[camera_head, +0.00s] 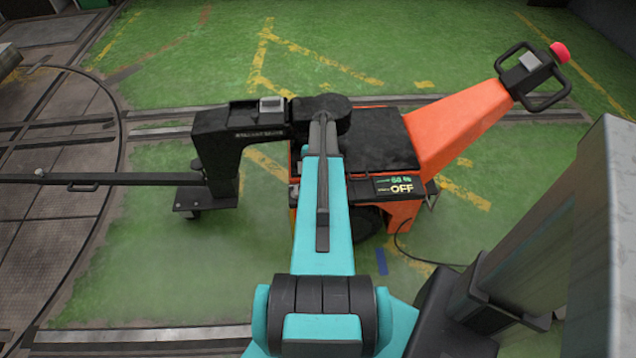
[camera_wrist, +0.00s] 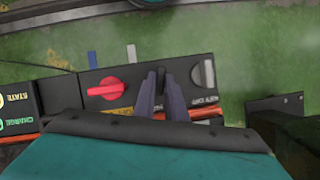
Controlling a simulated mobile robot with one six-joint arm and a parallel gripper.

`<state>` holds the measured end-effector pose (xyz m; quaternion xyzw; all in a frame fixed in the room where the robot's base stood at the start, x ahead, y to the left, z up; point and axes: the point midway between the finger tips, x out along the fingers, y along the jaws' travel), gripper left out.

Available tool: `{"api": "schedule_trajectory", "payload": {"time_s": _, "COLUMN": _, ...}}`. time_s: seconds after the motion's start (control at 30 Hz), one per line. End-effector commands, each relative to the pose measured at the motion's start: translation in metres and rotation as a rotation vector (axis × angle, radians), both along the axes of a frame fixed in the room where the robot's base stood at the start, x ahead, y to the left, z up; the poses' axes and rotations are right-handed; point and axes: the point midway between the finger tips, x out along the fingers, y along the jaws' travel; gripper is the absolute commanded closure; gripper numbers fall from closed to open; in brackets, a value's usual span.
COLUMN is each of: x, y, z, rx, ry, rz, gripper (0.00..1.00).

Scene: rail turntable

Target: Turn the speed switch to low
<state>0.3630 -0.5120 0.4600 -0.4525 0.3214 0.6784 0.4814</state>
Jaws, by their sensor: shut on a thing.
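A dark control panel (camera_wrist: 130,75) lies across the middle of the wrist view. My gripper (camera_wrist: 160,88) reaches onto it, its two dark fingers shut on a narrow black switch handle (camera_wrist: 161,76). I take this to be the speed switch; its label is hidden by the fingers. The handle points roughly up the picture. In the head view the gripper and switch are hidden behind my turquoise arm. A display (camera_head: 398,186) on the orange machine (camera_head: 450,130) reads OFF in the head view.
A red knob (camera_wrist: 106,88) sits left of the gripper, and a grey knob (camera_wrist: 204,74) sits close on its right. Displays marked STATE and CHARGE (camera_wrist: 17,110) are at the far left. A black coupling arm (camera_head: 225,140) runs left toward the turntable (camera_head: 70,210).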

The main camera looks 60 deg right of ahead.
Motion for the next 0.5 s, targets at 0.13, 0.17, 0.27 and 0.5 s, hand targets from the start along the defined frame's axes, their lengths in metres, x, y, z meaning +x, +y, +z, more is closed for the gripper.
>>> {"api": "schedule_trajectory", "payload": {"time_s": 0.13, "x": 0.0010, "y": -0.0016, "z": 0.0014, "rx": -0.005, "ry": 0.001, "rz": 0.118, "gripper": 1.00}}
{"api": "schedule_trajectory", "payload": {"time_s": 0.17, "x": 0.0012, "y": -0.0015, "z": 0.0013, "rx": -0.005, "ry": 0.001, "rz": 0.139, "gripper": 1.00}}
{"api": "schedule_trajectory", "payload": {"time_s": 0.27, "x": 0.0017, "y": -0.0011, "z": 0.0010, "rx": -0.005, "ry": 0.001, "rz": 0.200, "gripper": 1.00}}
{"api": "schedule_trajectory", "payload": {"time_s": 0.5, "x": 0.0018, "y": -0.0009, "z": 0.0004, "rx": -0.005, "ry": 0.000, "rz": 0.283, "gripper": 1.00}}
